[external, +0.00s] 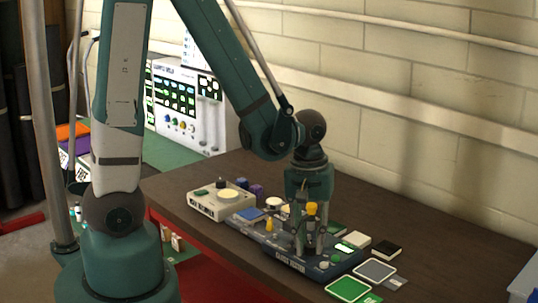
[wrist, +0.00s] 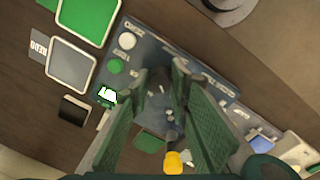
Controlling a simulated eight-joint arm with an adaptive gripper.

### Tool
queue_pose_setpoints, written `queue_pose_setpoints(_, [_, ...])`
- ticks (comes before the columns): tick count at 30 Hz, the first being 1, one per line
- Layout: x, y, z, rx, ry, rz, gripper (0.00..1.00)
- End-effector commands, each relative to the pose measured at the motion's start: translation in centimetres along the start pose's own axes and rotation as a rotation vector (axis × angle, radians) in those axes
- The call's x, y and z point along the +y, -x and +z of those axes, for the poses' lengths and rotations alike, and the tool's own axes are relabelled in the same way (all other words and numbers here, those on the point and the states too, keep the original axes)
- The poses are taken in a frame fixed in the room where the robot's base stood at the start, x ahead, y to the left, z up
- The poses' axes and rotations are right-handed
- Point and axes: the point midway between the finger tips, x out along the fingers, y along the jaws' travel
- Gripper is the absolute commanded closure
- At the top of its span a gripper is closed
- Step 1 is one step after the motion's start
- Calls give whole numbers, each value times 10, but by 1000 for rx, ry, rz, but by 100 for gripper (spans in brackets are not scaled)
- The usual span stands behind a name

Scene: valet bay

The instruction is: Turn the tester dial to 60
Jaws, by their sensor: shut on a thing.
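The tester is a dark blue-grey box (external: 322,270) on the brown bench, with lettering on its front. In the wrist view its panel (wrist: 215,88) lies tilted under my gripper, with a white round button and a green one at one corner. My gripper (external: 308,250) points down onto the tester from above. In the wrist view its two green fingers (wrist: 155,80) straddle the dark dial area (wrist: 154,106), where small pale marks show. The fingers are closed on the dial, which they mostly hide. I cannot read its setting.
A cream device (external: 222,203) stands left. A yellow-topped piece (external: 312,208) is close to my fingers. The bench's right side is clear.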

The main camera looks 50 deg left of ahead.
Motion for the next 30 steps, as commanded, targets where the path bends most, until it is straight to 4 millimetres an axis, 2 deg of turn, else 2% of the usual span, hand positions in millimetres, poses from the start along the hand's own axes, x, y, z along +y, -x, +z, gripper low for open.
queue_pose_setpoints(11, [-1,-1,-1,-11,-212,-1,92])
queue_pose_setpoints(30, [-1,-1,-2,-42,-793,0,92])
